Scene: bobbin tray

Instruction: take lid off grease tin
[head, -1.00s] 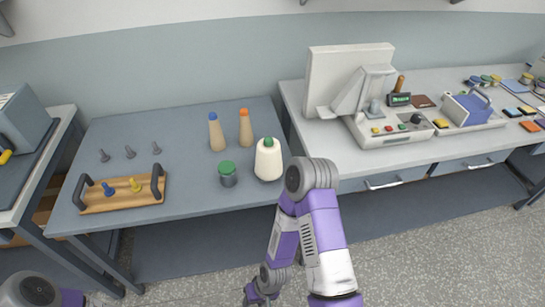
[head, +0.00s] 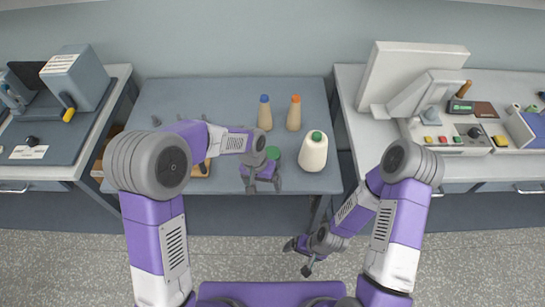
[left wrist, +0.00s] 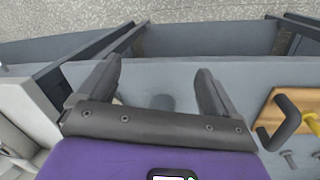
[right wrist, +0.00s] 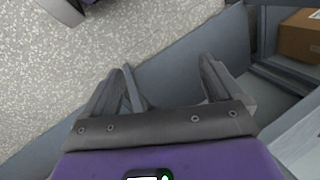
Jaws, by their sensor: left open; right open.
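The grease tin's green lid (head: 273,153) shows at the front of the workbench in the head view, just left of the white cone bobbin. My left gripper and wrist hide most of the tin's body. My left gripper (head: 264,187) is open, pointing down over the bench's front edge, on the near side of the tin. In the left wrist view its fingers (left wrist: 160,85) are apart with nothing gripped; a dim grey shape between them may be the tin or a shadow. My right gripper (head: 299,260) is open and empty, low in front of the bench above the floor.
The white cone bobbin (head: 313,152) stands close right of the tin. Two tan bobbins, blue-topped (head: 265,113) and orange-topped (head: 294,113), stand behind. My left arm covers much of the wooden tray (left wrist: 290,118). A cardboard box (right wrist: 300,37) shows in the right wrist view.

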